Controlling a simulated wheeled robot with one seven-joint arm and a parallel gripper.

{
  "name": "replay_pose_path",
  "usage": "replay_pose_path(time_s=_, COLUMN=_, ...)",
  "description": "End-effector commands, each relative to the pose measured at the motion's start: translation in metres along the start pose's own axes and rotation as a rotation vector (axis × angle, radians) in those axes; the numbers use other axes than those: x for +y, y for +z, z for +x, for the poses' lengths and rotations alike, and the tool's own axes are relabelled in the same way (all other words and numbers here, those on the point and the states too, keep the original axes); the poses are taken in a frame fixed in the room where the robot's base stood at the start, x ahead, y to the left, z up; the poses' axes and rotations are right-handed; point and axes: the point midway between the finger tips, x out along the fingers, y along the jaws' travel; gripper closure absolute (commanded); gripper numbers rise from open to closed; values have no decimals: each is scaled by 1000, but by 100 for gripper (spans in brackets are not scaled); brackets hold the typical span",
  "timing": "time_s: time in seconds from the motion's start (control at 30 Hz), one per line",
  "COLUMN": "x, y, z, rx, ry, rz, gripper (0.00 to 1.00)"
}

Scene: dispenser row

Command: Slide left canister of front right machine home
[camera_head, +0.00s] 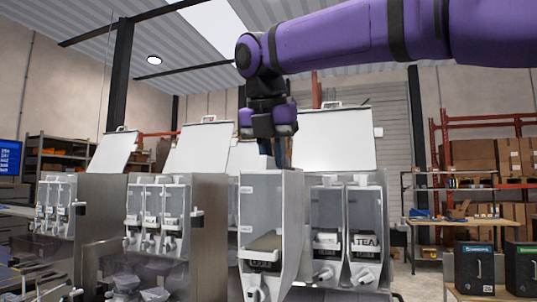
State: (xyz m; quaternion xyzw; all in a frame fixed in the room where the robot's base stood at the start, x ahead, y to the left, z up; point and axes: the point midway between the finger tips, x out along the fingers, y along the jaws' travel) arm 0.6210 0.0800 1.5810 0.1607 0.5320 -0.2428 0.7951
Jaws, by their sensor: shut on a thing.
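The front right machine has a raised white lid (337,138) and a row of clear canisters. Its left canister (272,222) is upright and stands out nearer to me than its neighbours, with dark contents low inside and a white spout at its bottom front. My gripper (278,158) points down from above and is shut on the left canister at its top rim. The fingertips are partly hidden behind the canister's upper edge. The middle canister (326,214) and the right canister (365,212), labelled TEA, sit back in the machine.
Another machine (158,215) with an open lid stands to the left, and a third (56,205) is farther left. Boxed shelving (480,150) and a workbench (455,226) are at right. Dark containers (475,268) stand at lower right.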

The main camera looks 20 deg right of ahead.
Motion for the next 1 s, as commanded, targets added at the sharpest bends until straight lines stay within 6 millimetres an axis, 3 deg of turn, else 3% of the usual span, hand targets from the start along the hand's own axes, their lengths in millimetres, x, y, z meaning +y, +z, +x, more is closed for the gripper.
replay_pose_path(time_s=0.53, x=0, y=-5, z=-3, rx=-1, ry=2, rz=0, gripper=100)
replay_pose_path(time_s=1.0, x=0, y=18, z=8, rx=-2, ry=2, rz=0, gripper=100)
